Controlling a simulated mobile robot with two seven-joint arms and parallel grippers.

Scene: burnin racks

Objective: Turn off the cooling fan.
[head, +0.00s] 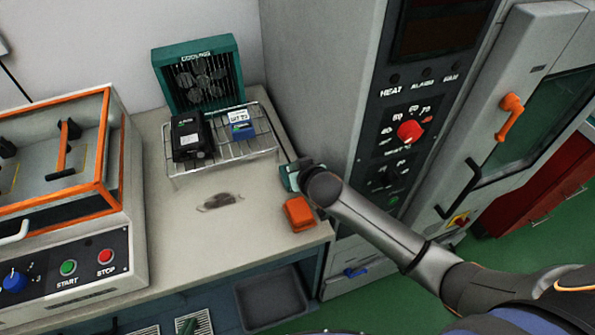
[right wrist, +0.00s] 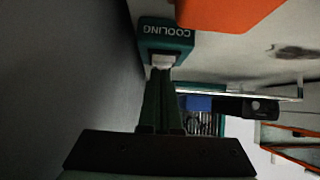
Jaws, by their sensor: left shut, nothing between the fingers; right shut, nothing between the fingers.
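The cooling fan (head: 198,75) is a teal box with a dark grille at the back of the bench. A small teal switch box (head: 288,178) sits at the bench's right side, partly hidden by my right wrist. In the right wrist view this box reads COOLING (right wrist: 165,33) and has a pale switch (right wrist: 162,61) on its near side. My right gripper (right wrist: 162,75) is shut and empty, its green fingertips at the switch; I cannot tell if they touch.
An orange block (head: 299,213) lies close beside the switch box. A wire rack (head: 225,162) before the fan holds a black and a blue unit. A START/STOP machine (head: 70,245) stands left. The tall grey oven cabinet (head: 310,75) walls off the right.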

